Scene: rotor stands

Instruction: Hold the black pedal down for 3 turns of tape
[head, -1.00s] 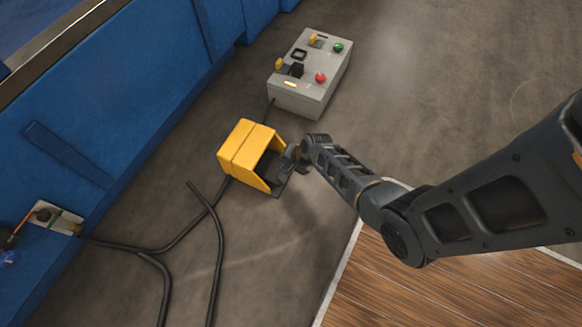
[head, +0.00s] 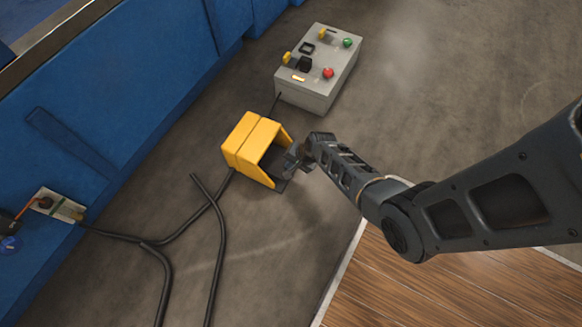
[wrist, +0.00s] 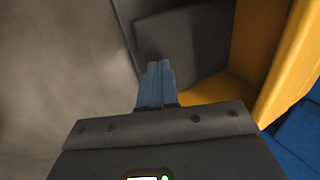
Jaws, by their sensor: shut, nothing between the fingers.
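The black pedal (head: 274,168) sits inside a yellow hood (head: 243,143) on the grey floor, partly hidden by the hood. In the wrist view the pedal (wrist: 190,48) shows as a dark plate beside the yellow hood wall (wrist: 265,60). My gripper (head: 292,160) is at the open side of the hood, in front of the pedal. In the wrist view my gripper (wrist: 158,66) has its fingers together and empty, pointing at the dark plate. I cannot tell whether the fingertips touch the pedal or whether it is pressed. No tape is in view.
A grey control box (head: 305,93) with red and green buttons stands behind the hood. Black cables (head: 150,243) run along the floor to a socket plate (head: 60,205) by the blue wall (head: 90,110). Wooden boarding (head: 430,290) lies at the lower right. Open floor is at the right.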

